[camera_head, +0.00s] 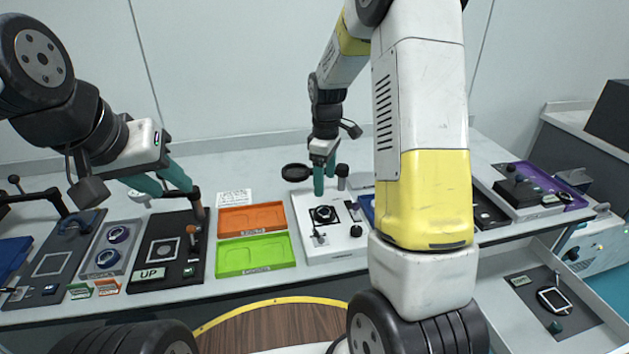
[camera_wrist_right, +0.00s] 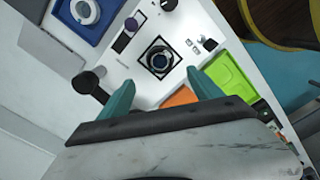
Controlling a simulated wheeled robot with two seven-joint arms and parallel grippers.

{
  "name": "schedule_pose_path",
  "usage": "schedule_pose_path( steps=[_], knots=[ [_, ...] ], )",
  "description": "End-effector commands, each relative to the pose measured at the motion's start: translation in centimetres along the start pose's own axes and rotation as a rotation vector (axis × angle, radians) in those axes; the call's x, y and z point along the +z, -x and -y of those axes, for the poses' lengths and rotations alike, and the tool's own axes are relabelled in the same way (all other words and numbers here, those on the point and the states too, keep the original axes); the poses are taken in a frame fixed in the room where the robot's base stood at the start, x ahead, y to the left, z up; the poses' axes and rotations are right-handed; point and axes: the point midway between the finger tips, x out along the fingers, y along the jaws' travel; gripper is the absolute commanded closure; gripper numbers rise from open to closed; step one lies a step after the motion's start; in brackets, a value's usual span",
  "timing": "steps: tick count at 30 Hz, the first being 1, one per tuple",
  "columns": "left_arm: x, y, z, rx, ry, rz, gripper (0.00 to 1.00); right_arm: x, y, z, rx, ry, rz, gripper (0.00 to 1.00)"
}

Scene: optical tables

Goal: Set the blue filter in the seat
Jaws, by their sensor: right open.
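A white station (camera_head: 340,240) stands mid-table. On it a dark round piece (camera_head: 323,213) lies within a black-bordered square; in the right wrist view this dark-rimmed ring (camera_wrist_right: 159,60) shows a bluish middle. I cannot tell for sure whether it is the blue filter, the seat, or both together. My right gripper (camera_head: 324,180) is open and empty above the back of the station; in its wrist view the fingers (camera_wrist_right: 163,92) are spread, with the ring beyond them. My left gripper (camera_head: 163,184) hangs over the black UP station (camera_head: 170,250), its fingers apart with nothing seen between them.
Orange (camera_head: 252,218) and green (camera_head: 255,255) trays lie left of the white station. A grey tray (camera_head: 110,250) holds two blue-purple rings. A blue tray (camera_wrist_right: 65,12) with a white ring is on the other side. Dark posts rise at the station's back.

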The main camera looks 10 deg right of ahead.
Motion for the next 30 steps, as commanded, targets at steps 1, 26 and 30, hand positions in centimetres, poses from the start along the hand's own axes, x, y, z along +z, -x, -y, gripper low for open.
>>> schedule_pose_path(
  steps=[1,26,30],
  knots=[
    [0.0,0.0,0.0,0.000,0.000,0.000,0.64,0.0,0.7,0.0,0.002,0.000,-0.002,0.25],
    [0.0,0.0,0.0,0.000,0.000,0.000,0.64,9.1,18.9,17.6,0.122,-0.762,-0.475,0.25],
    [0.0,0.0,0.0,0.000,0.000,0.000,0.64,10.4,19.2,20.4,0.118,-0.870,-0.549,0.25]
  ],
)
